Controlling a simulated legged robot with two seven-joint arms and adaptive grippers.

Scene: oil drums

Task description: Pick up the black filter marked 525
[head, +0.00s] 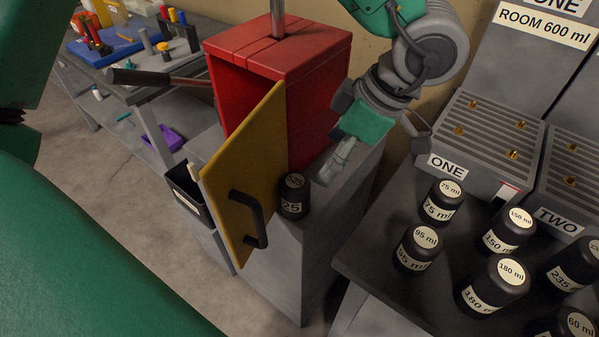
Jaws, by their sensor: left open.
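The black filter (293,196) has a pale top label and a side label on which I read only "25". It stands upright on the grey cabinet top, just right of the open yellow door (243,180) of a red box (318,125). The door edge is close to its left side. My left gripper (334,166) shows in the head view above and to the right of the filter. It is open, with nothing seen between its fingers, and appears apart from the filter. My right gripper is not in view.
Several black canisters marked in ml, such as 75 ml (442,203) and 95 ml (418,250), stand on the dark table at right. Grey ribbed units stand behind them. The door handle (250,220) juts out near the filter. A workbench with tools is at upper left.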

